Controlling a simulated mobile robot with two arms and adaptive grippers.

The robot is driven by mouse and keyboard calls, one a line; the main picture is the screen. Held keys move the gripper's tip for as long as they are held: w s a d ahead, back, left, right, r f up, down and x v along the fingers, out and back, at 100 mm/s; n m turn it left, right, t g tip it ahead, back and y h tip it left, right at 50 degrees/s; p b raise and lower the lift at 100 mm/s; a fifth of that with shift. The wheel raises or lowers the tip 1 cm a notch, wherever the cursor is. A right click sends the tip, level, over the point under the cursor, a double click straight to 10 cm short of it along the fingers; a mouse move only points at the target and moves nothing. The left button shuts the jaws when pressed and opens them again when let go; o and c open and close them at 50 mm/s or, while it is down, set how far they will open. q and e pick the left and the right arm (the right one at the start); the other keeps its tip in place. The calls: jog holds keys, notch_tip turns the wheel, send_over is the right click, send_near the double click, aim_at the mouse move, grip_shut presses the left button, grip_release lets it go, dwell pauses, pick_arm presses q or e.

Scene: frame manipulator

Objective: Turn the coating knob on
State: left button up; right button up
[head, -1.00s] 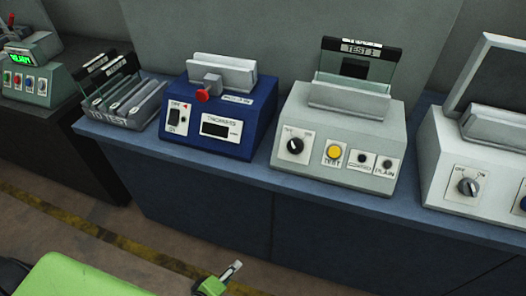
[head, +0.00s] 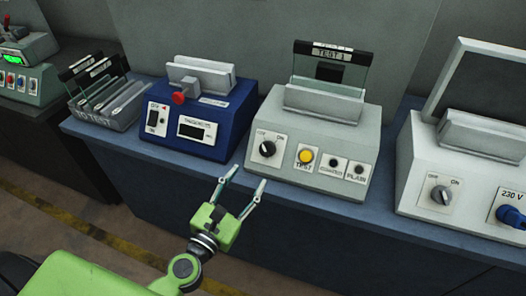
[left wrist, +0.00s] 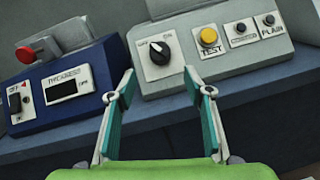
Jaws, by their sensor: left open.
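A black rotary knob (head: 267,148) sits on a white plate marked OFF and ON, on the front of the grey TEST 1 machine (head: 330,119). It also shows in the left wrist view (left wrist: 160,52), ahead of and between the fingers. I cannot read a label calling it coating. A second, grey OFF/ON knob (head: 440,194) is on the white machine at the right. My left gripper (head: 246,180) is open and empty, in front of the bench and below the black knob, apart from it. In the left wrist view my left gripper (left wrist: 160,76) shows both fingers spread. My right gripper is not seen.
A yellow TEST button (head: 306,157) and two black buttons are right of the black knob. A blue thickness device (head: 205,134) with a red knob stands left. A rack with glass plates (head: 103,97) is farther left. The bench front edge (head: 300,206) is near my gripper.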

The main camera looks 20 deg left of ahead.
aim_at(265, 153)
pick_arm(q)
jog(key=w, duration=0.3)
jog(key=w+p, duration=0.1)
jog(key=w, duration=0.2)
jog(key=w+d+p, duration=0.1)
jog(key=w, duration=0.1)
jog(key=shift+w+d, duration=0.1)
jog(key=shift+w, duration=0.3)
jog(key=shift+w+d, duration=0.1)
jog(key=shift+w, duration=0.6)
jog(key=c, duration=1.1)
